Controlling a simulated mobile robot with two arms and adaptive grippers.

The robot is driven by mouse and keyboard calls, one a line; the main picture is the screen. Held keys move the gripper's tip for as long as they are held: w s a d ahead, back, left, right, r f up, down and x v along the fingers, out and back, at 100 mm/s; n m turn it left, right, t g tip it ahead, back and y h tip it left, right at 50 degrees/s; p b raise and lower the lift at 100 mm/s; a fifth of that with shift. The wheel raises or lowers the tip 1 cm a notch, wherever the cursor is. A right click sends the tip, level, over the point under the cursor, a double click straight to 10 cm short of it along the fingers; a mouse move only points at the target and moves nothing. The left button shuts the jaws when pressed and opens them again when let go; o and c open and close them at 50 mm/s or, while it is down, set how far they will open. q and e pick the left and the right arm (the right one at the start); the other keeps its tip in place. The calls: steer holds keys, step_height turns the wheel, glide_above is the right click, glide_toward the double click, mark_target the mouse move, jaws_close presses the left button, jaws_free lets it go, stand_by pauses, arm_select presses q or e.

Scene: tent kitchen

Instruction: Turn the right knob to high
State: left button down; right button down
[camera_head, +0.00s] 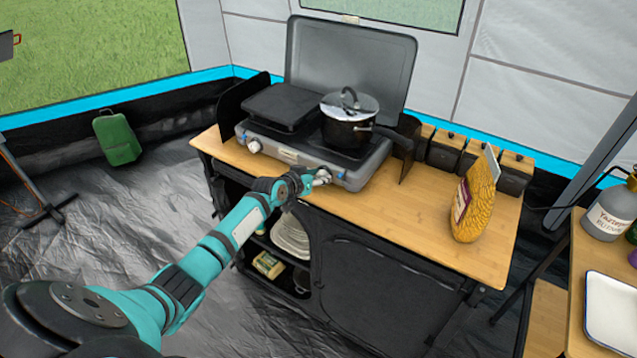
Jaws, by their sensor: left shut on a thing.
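A grey camping stove (375,163) with its lid raised stands on a wooden-topped kitchen stand. Its left knob (254,147) is white and uncovered. The right knob (323,176) is at the stove's front right, partly hidden by my left gripper (312,178). My left arm reaches in from the lower left, and its gripper is shut on the right knob. The knob's exact setting is too small to read. My right gripper is not in view.
A lidded black pot (348,128) sits on the right burner, its handle pointing right. A black griddle (284,105) covers the left burner. A yellow bag (474,203) stands on the wooden counter (420,225). A white tray (611,308) lies on the table at right.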

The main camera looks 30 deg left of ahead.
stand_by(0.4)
arm_select(q)
steer(key=c, duration=1.2)
jaws_free()
steer(key=shift+s, duration=0.1)
steer(key=v, duration=1.2)
steer(key=shift+a, duration=0.2)
